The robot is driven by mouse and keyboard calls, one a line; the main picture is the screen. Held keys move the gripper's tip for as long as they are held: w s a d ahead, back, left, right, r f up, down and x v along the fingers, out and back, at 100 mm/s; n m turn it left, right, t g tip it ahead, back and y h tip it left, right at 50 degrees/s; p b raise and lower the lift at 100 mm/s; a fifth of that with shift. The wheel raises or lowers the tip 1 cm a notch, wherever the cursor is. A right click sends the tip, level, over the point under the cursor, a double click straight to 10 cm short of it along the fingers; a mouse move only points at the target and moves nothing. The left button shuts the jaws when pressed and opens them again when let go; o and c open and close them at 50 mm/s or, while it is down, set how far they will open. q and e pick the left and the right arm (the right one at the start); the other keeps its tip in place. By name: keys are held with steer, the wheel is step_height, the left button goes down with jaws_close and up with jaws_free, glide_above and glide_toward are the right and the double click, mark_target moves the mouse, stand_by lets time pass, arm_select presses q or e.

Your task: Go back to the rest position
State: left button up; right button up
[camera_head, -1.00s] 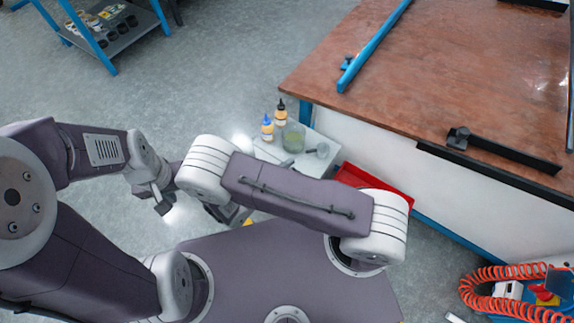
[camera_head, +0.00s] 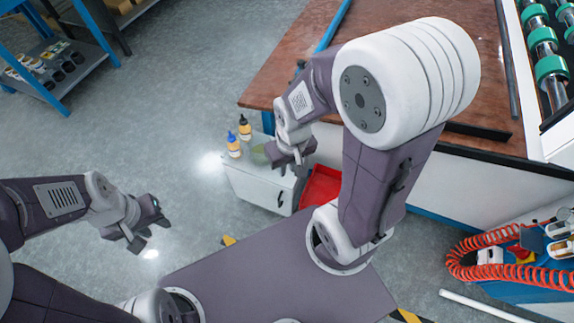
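My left gripper (camera_head: 152,234) is at the left, over the bare grey floor. Its two dark fingers are apart with nothing between them. My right arm is folded upward in the middle of the view. My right gripper (camera_head: 291,158) hangs at its end, in front of the small white cabinet and near the workbench edge. Its fingers are small and partly overlap, so I cannot tell how far apart they are. I see no object held in it.
A brown-topped workbench (camera_head: 285,80) stands behind my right arm. The white cabinet (camera_head: 250,187) carries a blue-capped bottle (camera_head: 233,146) and a black-capped bottle (camera_head: 244,128). A red tray (camera_head: 320,187) sits beside it. A red coiled hose (camera_head: 500,258) lies at right.

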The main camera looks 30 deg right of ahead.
step_height(320, 180, up, 31)
steer(key=p, duration=3.1)
steer(key=shift+r, duration=0.15)
